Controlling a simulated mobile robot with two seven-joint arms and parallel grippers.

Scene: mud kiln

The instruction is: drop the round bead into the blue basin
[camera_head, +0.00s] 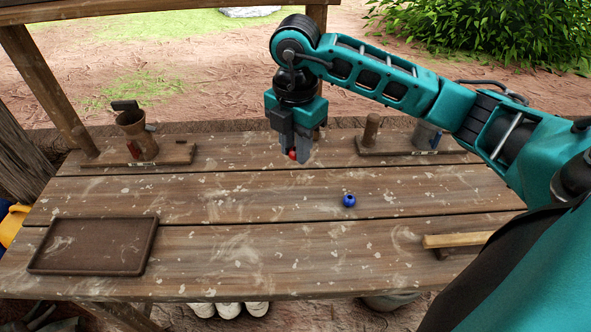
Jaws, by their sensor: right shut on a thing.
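My right gripper (292,150) is above the middle of the table, shut on a small red round bead (292,155), which shows only in part between the fingers. A blue round bead (349,200) lies on the planks to the right and nearer to me. No blue basin is clearly seen. A grey cup with a blue mark (427,136) stands at the back right, partly behind my right arm. A bit of something blue (4,209) shows at the left edge, beside the table. My left gripper is out of view.
The wooden table (220,195) is mostly clear. A brown tray (95,246) lies front left. Another board at the back right bears a wooden peg (371,130). A wooden stick (457,240) lies front right.

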